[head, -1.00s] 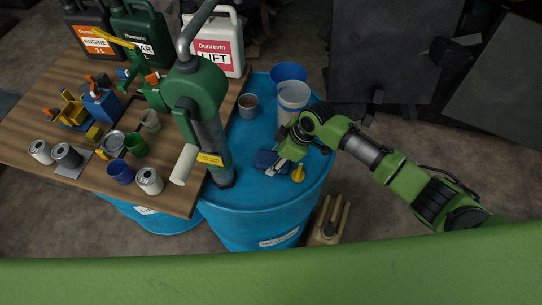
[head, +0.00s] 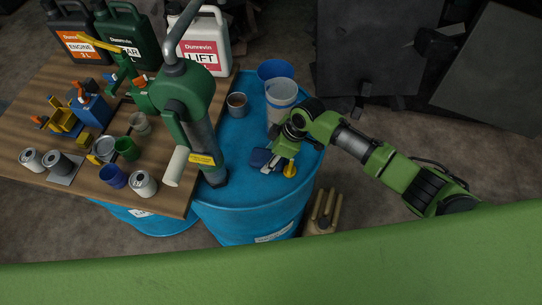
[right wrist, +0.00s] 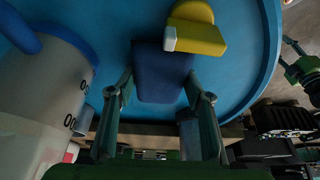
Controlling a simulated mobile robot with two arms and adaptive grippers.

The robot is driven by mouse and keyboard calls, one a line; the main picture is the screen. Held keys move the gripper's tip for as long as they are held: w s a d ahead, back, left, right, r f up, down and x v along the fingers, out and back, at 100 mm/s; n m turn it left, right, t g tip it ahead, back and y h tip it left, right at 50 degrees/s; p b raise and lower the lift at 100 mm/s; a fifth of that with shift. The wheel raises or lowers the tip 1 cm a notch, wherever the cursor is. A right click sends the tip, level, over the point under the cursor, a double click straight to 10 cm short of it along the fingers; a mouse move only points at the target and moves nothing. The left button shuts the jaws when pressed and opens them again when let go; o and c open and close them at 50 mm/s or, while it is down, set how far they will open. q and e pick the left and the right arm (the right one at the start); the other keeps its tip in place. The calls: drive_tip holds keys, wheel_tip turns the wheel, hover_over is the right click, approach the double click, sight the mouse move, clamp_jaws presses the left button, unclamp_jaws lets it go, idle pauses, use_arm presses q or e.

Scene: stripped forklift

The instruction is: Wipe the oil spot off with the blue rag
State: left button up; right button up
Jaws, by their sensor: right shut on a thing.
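The dark blue rag (head: 260,158) is on or just above the top of the blue drum (head: 237,178). My right gripper (head: 272,162) is shut on it. In the right wrist view the rag (right wrist: 162,75) hangs between the two fingers, over the blue drum top. I cannot tell how firmly it touches the drum. No oil spot can be made out in these frames; the rag and gripper cover part of the drum top.
A yellow object (head: 290,170) stands close beside the rag. A green pump (head: 186,95) rises left of the rag, beside the cluttered wooden table (head: 95,190).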

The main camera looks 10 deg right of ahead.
sight(252, 155)
drive_tip(key=shift+a, duration=0.45)
drive_tip(key=shift+c, duration=0.2)
drive_tip(key=shift+w+a+r+b, duration=0.15)
drive_tip(key=shift+w+a, duration=0.25)
drive_tip(key=shift+a, duration=0.7)
drive_tip(key=shift+w+a+b, duration=0.25)
drive_tip(key=shift+w+a, duration=0.15)
drive_tip(key=shift+a, duration=0.65)
drive_tip(key=shift+r, duration=0.15)
wheel_tip(252, 155, up, 2)
drive_tip(key=shift+r+p, duration=0.1)
drive_tip(key=shift+p, duration=1.05)
drive_tip(key=shift+r, duration=1.8)
